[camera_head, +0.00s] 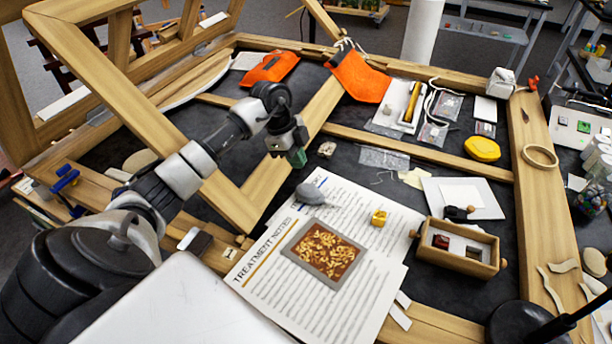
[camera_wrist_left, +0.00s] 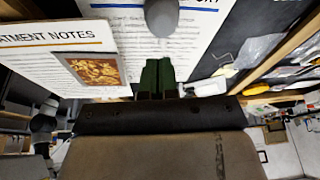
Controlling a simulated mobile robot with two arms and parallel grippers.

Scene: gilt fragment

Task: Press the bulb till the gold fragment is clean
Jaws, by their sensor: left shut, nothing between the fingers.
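The gold fragment (camera_head: 323,250) is a brown panel with gold patterning in a grey surround. It lies on the printed treatment notes sheet (camera_head: 259,280), and it also shows in the left wrist view (camera_wrist_left: 95,69). The grey bulb (camera_head: 310,194) lies on the paper behind the fragment, its narrow end pointing right. In the left wrist view the bulb (camera_wrist_left: 162,15) is just beyond the fingertips. My left gripper (camera_head: 297,158) has green fingers, shut and empty, above and behind the bulb, apart from it. The fingers also show in the left wrist view (camera_wrist_left: 158,76). My right gripper is not in view.
A small yellow block (camera_head: 379,218) lies right of the bulb. A wooden box (camera_head: 458,247) with small items stands further right. An orange pouch (camera_head: 358,78) and a yellow case (camera_head: 482,149) lie farther back. Wooden frame bars (camera_head: 290,150) cross the dark table.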

